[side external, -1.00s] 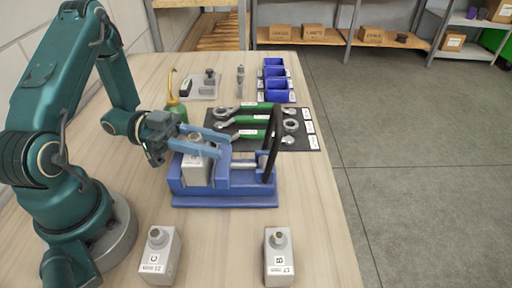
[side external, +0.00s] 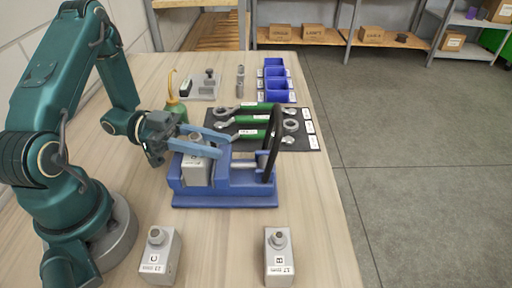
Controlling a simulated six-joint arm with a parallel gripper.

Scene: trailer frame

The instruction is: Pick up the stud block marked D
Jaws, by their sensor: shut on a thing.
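A grey stud block (side external: 195,172) with a white label sits at the left end of the blue vise (side external: 225,201). Its letter is too small to read. My gripper (side external: 212,142) is at the top of this block with its blue fingers shut around the stud, which they partly hide. The block is upright and still within the vise. Two more grey stud blocks stand on the near bench: block C (side external: 157,262) at the left and block B (side external: 279,265) at the right.
A black mat (side external: 308,146) with green-handled wrenches (side external: 247,121) lies behind the vise. Blue bins (side external: 280,84), a grey tray (side external: 205,88) and a green oil can (side external: 176,108) are farther back. The vise's black handle (side external: 271,145) rises right of my gripper. The near middle bench is clear.

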